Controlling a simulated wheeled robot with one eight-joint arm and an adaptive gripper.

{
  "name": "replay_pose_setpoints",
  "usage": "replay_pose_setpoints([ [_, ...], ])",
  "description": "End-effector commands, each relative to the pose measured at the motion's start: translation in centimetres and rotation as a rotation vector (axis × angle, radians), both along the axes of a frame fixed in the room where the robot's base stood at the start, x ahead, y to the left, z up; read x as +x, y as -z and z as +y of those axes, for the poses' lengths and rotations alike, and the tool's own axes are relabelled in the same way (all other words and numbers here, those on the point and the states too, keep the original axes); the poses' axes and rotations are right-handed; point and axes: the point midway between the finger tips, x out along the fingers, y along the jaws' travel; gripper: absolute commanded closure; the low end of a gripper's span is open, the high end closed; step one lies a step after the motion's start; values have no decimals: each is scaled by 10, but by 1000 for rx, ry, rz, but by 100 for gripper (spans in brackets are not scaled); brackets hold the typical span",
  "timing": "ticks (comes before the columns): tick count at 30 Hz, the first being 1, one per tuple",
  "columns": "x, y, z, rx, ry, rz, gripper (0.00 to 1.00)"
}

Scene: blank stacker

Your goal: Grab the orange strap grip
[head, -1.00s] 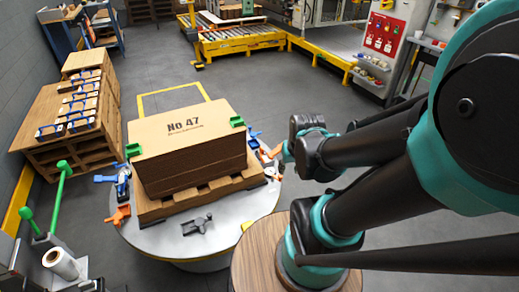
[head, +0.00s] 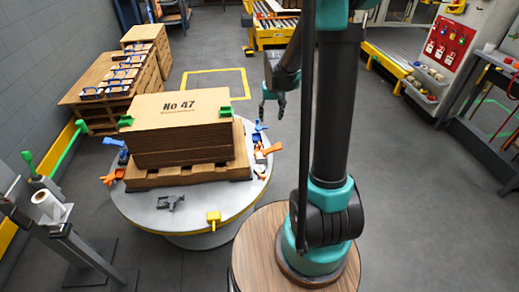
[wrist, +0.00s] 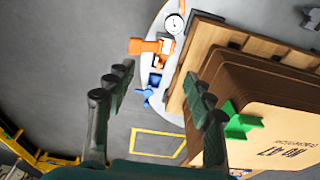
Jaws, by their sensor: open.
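An orange piece that looks like a strap grip (head: 268,150) lies at the right edge of the round table, beside the pallet. It also shows in the wrist view (wrist: 145,46), beyond my fingertips. Another orange piece (head: 113,176) lies at the table's left edge; which of them is the strap grip I cannot tell for sure. My gripper (head: 272,108) is behind the table's right edge, above and apart from the nearer orange piece. In the wrist view my gripper (wrist: 158,95) has its fingers wide apart with nothing between them.
A cardboard stack marked No 47 (head: 180,126) sits on a wooden pallet (head: 190,176) on the round table (head: 145,211). Green corner pieces (head: 226,111) sit on the stack. Blue, grey and yellow pieces lie around the pallet. Open floor lies right of the table.

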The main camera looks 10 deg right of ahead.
Motion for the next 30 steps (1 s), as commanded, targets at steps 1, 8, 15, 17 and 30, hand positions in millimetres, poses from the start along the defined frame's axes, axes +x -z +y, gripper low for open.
replay_pose_setpoints([
  [1,20,8,2,0,-1,13,47],
  [8,91,55,12,-2,-2,80,47],
  [15,143,110,20,-6,-2,138,47],
  [17,150,120,22,-6,-1,148,47],
  [30,163,178,24,-7,-1,166,47],
])
